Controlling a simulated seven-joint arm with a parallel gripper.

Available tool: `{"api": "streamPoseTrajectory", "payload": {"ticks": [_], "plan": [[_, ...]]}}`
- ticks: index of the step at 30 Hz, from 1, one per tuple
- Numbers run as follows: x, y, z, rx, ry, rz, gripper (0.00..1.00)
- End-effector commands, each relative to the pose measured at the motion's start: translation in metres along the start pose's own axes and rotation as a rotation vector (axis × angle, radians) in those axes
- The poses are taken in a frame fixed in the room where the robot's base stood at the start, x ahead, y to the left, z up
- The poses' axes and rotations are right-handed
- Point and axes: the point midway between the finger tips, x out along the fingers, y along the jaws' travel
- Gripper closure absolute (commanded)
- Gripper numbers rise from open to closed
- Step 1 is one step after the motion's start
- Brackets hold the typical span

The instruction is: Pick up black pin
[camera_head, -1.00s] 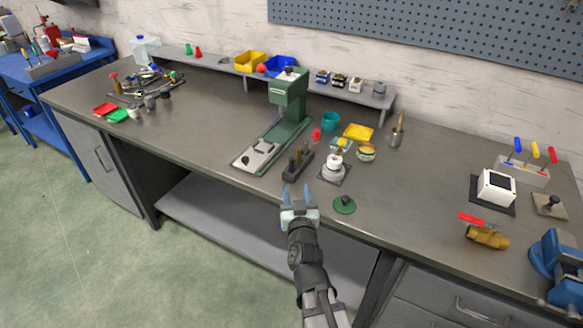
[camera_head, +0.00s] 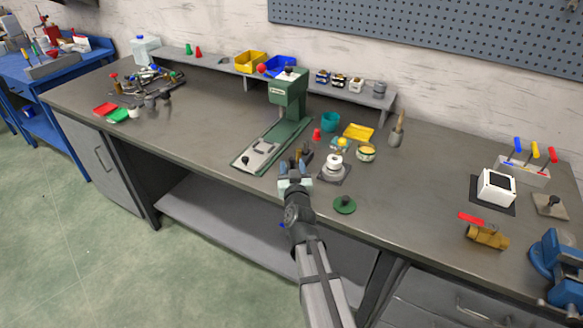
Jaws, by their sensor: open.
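A small dark block (camera_head: 306,164) stands near the front edge of the workbench with several short upright pins in it. Dark pin tops (camera_head: 305,153) show just beyond my fingers, but I cannot tell which is the black pin. My gripper (camera_head: 293,168) is open, its two blue-tipped fingers apart and pointing at the block. The gripper hides much of the block, and I cannot tell whether a finger touches it or a pin.
A green press (camera_head: 289,100) with its base plate stands just left of and behind the block. A white round part on a grey plate (camera_head: 334,166) is close on the right. A green disc with a black knob (camera_head: 345,205) lies nearer the edge.

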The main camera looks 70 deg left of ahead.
Motion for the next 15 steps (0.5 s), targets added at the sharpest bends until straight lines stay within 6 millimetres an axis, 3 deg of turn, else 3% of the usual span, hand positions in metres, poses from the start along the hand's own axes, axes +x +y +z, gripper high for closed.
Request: {"api": "streamPoseTrajectory", "payload": {"ticks": [6,15], "plan": [[-0.0002,0.0001,0.0000,0.000,0.000,0.000,0.53],[-0.0003,0.0001,0.0001,0.000,0.000,0.000,0.82]]}}
